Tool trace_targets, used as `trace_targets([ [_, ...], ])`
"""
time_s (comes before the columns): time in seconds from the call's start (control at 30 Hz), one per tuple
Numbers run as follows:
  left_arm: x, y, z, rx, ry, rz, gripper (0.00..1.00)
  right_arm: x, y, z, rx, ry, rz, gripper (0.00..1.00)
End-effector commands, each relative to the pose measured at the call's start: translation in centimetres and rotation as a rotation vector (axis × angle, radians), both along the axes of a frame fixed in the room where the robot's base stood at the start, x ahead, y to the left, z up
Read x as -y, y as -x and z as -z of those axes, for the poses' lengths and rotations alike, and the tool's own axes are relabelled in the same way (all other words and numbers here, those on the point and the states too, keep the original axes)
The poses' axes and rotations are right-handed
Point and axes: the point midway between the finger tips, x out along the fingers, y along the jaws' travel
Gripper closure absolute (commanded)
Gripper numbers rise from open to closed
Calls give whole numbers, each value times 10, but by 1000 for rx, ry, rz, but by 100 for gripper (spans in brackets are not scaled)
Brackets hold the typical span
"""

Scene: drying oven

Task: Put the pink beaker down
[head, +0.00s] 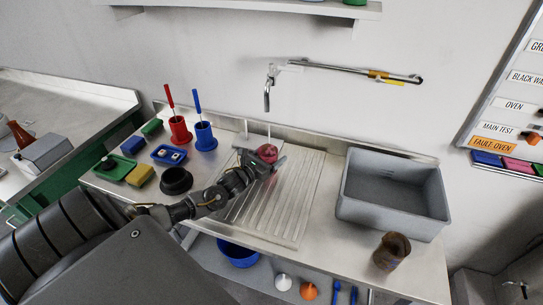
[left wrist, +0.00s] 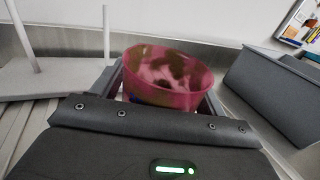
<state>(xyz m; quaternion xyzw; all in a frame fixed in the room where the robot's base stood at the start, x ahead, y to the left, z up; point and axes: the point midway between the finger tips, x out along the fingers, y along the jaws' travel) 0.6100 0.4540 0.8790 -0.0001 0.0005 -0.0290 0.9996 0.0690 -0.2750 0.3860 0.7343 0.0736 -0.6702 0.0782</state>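The pink beaker (head: 267,152) is at the tip of my left arm, above the back part of the ribbed steel drainboard (head: 272,205). My left gripper (head: 266,160) is shut on it, and it looks upright. In the left wrist view the pink beaker (left wrist: 168,82) sits between the two fingers, with its open rim up and dark blotches on its wall. The fingers hide its lower part, and I cannot tell whether its base touches anything. My right gripper is not in view.
A pale plate with upright rods (left wrist: 60,78) stands left of the beaker. A grey basin (head: 395,195) and a brown-stained beaker (head: 391,252) are to the right. Red (head: 180,130) and blue (head: 205,136) brush holders stand left. A tap (head: 267,90) hangs behind. The drainboard's front is clear.

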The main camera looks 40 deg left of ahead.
Motion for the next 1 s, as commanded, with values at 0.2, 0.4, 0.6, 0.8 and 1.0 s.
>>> trace_targets([
  [0.2, 0, 0, 0, 0, 0, 0, 18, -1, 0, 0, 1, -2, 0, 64],
  [0.4, 0, 0, -5, 0, 0, 0, 18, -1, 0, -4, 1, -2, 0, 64],
  [0.6, -2, 33, 0, -3, -1, 2, 18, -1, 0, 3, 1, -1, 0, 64],
  [0.8, -4, 76, 0, -4, -2, 2, 18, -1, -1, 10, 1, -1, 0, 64],
  [1.0, -6, 107, -1, -2, 0, 1, 18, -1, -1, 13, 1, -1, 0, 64],
])
